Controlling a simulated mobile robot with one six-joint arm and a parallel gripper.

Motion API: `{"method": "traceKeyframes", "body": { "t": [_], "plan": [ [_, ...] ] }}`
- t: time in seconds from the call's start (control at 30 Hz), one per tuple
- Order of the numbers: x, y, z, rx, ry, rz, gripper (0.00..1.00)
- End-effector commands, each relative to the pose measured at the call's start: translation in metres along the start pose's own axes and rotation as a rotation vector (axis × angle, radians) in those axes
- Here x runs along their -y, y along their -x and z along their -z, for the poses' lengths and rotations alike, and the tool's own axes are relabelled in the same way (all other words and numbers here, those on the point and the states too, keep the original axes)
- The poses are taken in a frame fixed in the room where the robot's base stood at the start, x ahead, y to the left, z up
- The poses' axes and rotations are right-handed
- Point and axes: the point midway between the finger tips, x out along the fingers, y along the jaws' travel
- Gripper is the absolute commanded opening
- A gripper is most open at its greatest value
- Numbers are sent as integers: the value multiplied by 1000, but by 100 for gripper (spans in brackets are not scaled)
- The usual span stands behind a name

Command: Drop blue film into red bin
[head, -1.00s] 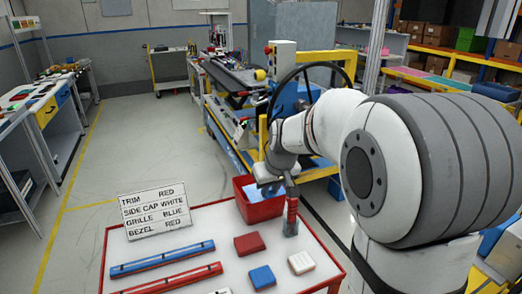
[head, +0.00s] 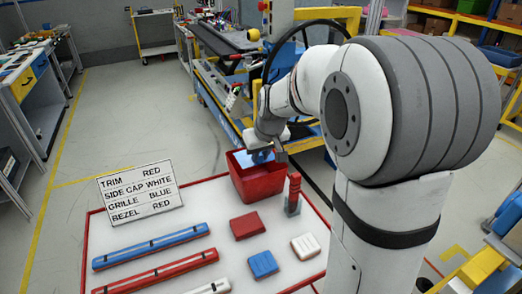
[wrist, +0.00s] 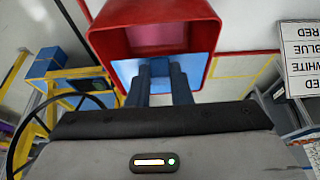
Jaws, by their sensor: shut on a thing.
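The red bin (head: 257,183) stands at the far edge of the white table, open side up. My gripper (head: 266,148) is above its mouth, shut on the blue film (head: 260,157), of which only a small part shows in the head view. In the wrist view my gripper's fingers (wrist: 162,72) pinch the flat, light blue film (wrist: 202,72), which spreads to both sides of them. The film lies across the near part of the bin's opening in that view. The bin's red rim (wrist: 150,14) and pinkish inside show beyond it. The film's height above the rim is hard to tell.
A red stack light (head: 294,190) stands close right of the bin. A label sign (head: 140,190), a red block (head: 247,225), a blue block (head: 263,264), a white block (head: 305,246) and long bars (head: 150,246) are on the table. A machine with a wheel is behind.

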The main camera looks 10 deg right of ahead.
Motion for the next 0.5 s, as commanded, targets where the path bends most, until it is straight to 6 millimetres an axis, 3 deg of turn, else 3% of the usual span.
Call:
{"method": "traceKeyframes", "body": {
  "t": [0.1,0.4,0.43,0.5],
  "plan": [
    [1,-12,-5,1,1,1,0],
    [1,-13,-5,0,2,1,0],
    [1,-13,-5,0,2,1,20],
    [1,-13,-5,0,3,1,26]
  ]
}}
